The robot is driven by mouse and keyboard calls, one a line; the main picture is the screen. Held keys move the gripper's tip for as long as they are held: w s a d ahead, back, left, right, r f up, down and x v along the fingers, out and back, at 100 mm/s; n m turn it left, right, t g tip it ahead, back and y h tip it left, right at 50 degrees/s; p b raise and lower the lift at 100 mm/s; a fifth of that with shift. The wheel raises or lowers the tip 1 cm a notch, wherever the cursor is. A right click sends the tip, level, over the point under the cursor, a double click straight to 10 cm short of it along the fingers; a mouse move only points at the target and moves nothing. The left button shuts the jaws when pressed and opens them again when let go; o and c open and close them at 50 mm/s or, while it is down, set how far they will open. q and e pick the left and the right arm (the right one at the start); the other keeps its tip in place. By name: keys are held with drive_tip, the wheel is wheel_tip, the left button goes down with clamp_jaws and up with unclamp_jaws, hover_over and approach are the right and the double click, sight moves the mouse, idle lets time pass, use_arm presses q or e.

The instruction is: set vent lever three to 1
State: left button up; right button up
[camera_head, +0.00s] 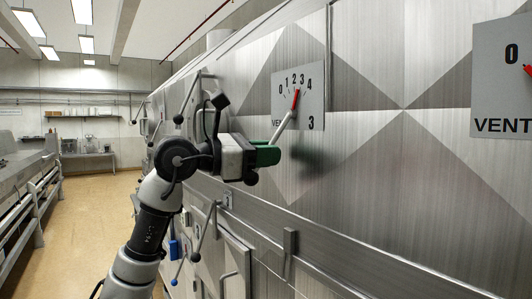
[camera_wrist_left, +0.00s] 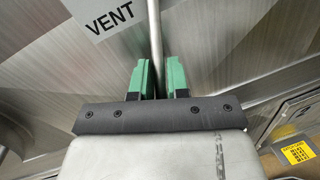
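The vent three plate (camera_head: 312,106) on the steel hood wall bears the numbers 0 to 4 and a 3 at its lower corner. Vent lever three (camera_head: 285,127) is a thin metal rod with a red pointer, which points up close to the 3, on the side toward the 2. My left gripper (camera_head: 268,156) is at the lever's lower end. In the left wrist view, the lever rod (camera_wrist_left: 154,35) passes between the green fingers (camera_wrist_left: 160,78), which stand close on both sides of it. Finger contact is hard to see. My right gripper is not in view.
Another vent plate (camera_head: 505,80) with a red pointer is at the right edge. Several other levers and handles (camera_head: 205,232) stick out from the hood wall. A metal rail (camera_head: 330,250) runs below. The aisle floor (camera_head: 80,225) at left is clear.

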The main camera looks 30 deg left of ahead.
use_arm(q)
clamp_jaws()
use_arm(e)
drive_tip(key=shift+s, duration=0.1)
